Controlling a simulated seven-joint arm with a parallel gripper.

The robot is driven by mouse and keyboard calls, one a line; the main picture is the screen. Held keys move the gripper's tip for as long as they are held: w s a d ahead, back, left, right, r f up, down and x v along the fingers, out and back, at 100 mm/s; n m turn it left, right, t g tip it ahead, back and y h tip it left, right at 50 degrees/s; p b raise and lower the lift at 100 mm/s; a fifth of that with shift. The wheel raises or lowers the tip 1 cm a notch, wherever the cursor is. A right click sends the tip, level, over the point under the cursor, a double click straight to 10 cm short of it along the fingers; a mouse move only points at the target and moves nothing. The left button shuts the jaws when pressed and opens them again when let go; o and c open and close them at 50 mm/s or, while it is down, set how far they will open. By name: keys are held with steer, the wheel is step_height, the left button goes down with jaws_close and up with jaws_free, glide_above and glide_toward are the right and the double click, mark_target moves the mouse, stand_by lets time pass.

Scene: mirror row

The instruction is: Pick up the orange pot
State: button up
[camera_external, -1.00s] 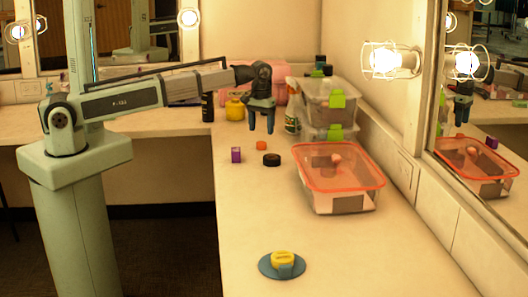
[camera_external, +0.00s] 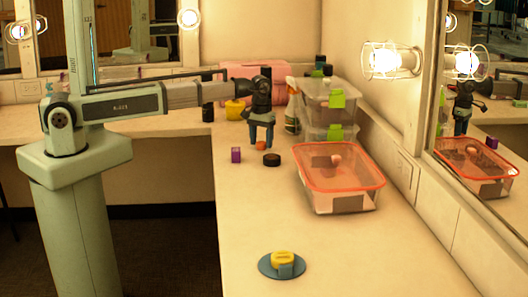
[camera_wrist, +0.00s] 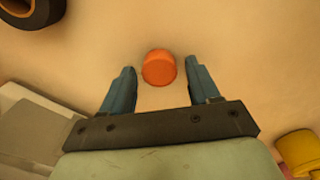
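The orange pot (camera_external: 261,146) is a small round piece standing on the counter. In the wrist view the orange pot (camera_wrist: 159,67) shows from above, between and slightly beyond the fingertips. My gripper (camera_external: 261,144) points down over it, with its blue fingers either side of the pot in the external view. The wrist view shows my gripper (camera_wrist: 160,78) open, with a gap between each finger and the pot. The fingers partly cover the pot in the external view; I cannot tell their exact height above the counter.
A black round piece (camera_external: 271,160) and a purple block (camera_external: 236,155) stand close by. An orange-rimmed bin (camera_external: 312,186) and stacked clear boxes (camera_external: 318,103) are to the right. A yellow pot (camera_external: 235,111) is behind. A yellow item (camera_external: 282,258) sits on a blue disc at the front.

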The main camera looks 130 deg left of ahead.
steer(key=c, duration=0.9)
